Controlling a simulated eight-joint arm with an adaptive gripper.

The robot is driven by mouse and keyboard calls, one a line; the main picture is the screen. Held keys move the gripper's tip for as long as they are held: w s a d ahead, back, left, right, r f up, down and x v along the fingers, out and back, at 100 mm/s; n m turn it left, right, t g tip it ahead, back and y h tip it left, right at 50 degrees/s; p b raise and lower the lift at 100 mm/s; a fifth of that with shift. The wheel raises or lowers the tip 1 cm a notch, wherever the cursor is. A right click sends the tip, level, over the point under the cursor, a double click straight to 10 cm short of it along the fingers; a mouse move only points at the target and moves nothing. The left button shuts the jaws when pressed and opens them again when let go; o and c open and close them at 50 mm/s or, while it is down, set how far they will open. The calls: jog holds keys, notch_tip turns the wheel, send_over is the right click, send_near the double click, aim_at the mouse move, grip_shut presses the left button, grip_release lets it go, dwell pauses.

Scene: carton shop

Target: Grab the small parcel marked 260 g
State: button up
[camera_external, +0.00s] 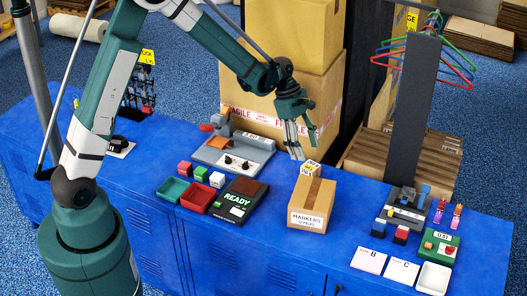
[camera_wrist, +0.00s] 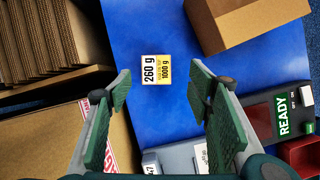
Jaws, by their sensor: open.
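The small parcel (camera_external: 311,169) sits on the blue bench top behind the cardboard box labelled MARKERS. In the wrist view the parcel (camera_wrist: 150,71) shows a white face reading 260 g and a yellow part reading 1000 g. My gripper (camera_external: 293,152) is open and empty, above the bench and slightly left of the parcel. In the wrist view the fingers of my gripper (camera_wrist: 160,84) are spread wide, with the parcel seen between and just beyond their tips. Nothing is between the fingers.
The MARKERS box (camera_external: 311,205) stands close in front of the parcel. The READY panel (camera_external: 239,197) and a grey device (camera_external: 233,153) lie to the left. Large stacked cartons (camera_external: 297,98) rise behind. Bare blue bench (camera_wrist: 200,30) surrounds the parcel.

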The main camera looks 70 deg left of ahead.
aim_at(310, 165)
jog(key=shift+w+a+f, duration=0.2)
jog(key=shift+a+f, duration=0.15)
jog(key=shift+f, duration=0.3)
jog(key=shift+x, duration=1.3)
jog(key=shift+b+x, duration=0.95)
jog(key=shift+x, duration=1.65)
jog(key=shift+c, duration=0.2)
jog(key=c, duration=1.1)
